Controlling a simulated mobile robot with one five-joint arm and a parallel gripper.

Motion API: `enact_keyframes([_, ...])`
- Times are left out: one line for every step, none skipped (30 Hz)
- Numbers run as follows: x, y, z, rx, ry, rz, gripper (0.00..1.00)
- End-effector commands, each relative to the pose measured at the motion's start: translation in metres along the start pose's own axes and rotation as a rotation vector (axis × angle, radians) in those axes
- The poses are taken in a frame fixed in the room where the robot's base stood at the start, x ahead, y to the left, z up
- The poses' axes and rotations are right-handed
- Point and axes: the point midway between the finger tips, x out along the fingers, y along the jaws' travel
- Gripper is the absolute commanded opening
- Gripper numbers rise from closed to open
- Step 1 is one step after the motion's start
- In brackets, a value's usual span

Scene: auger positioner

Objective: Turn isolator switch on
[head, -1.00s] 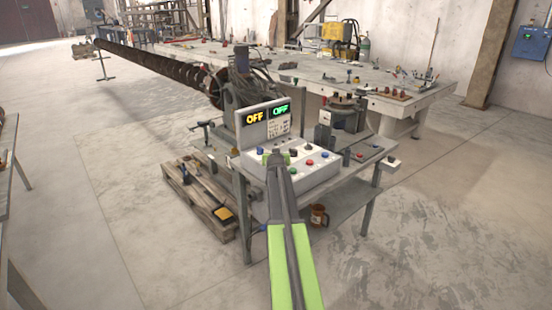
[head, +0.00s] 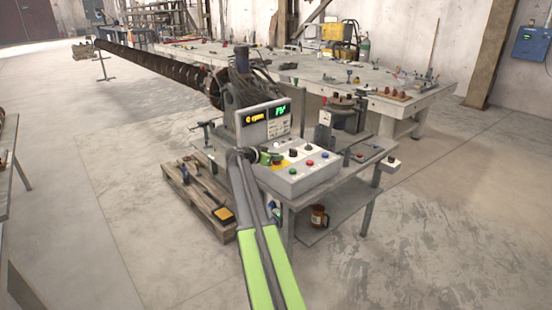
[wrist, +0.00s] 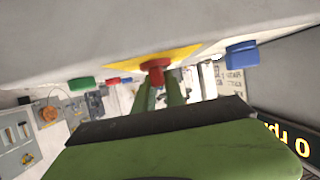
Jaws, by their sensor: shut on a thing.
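The isolator switch is a red knob (wrist: 155,65) on a yellow plate (wrist: 135,66), on the face of the grey control box. In the head view the yellow plate (head: 281,164) shows beside my fingers, and the knob is mostly hidden. My green gripper (head: 272,158) reaches in from the left side of the box. In the wrist view its fingers (wrist: 160,92) are shut on the red knob. The display panel (head: 265,122) behind the box is lit, with yellow text that looks like "0 rpm" and green text I cannot read surely.
A blue button (wrist: 241,55) is close to the knob. Green and red buttons and a black knob (head: 293,152) share the box. The box stands on a metal table (head: 340,180), with a mug (head: 319,215) on its lower shelf. A pallet (head: 200,187) lies at left; floor at right is clear.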

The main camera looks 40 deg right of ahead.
Motion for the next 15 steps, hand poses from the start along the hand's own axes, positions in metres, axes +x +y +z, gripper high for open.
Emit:
enact_keyframes([-0.0001,-0.0019,0.002,0.009,-0.006,0.017,0.0])
enact_keyframes([-0.0002,-0.0016,0.0021,0.013,-0.006,0.027,0.0])
enact_keyframes([-0.0003,-0.0015,0.0023,0.017,-0.007,0.037,0.0])
enact_keyframes([-0.0004,-0.0013,0.0024,0.02,-0.007,0.044,0.0])
enact_keyframes([-0.0004,-0.001,0.0025,0.023,-0.007,0.051,0.0])
enact_keyframes([-0.0005,-0.0008,0.0026,0.027,-0.008,0.058,0.0])
enact_keyframes([-0.0005,-0.0007,0.0027,0.029,-0.008,0.062,0.0])
enact_keyframes([-0.0005,-0.0005,0.0028,0.03,-0.008,0.066,0.0])
enact_keyframes([-0.0005,-0.0001,0.0029,0.032,-0.009,0.07,0.0])
enact_keyframes([-0.0006,0.0001,0.003,0.033,-0.009,0.072,0.0])
enact_keyframes([-0.0006,0.0003,0.0031,0.033,-0.009,0.074,0.0])
enact_keyframes([-0.0006,0.0005,0.0031,0.034,-0.009,0.076,0.0])
enact_keyframes([-0.0006,0.0007,0.0032,0.034,-0.009,0.077,0.0])
enact_keyframes([-0.0006,0.0008,0.0032,0.034,-0.01,0.077,0.0])
enact_keyframes([-0.0006,0.001,0.0033,0.034,-0.01,0.078,0.0])
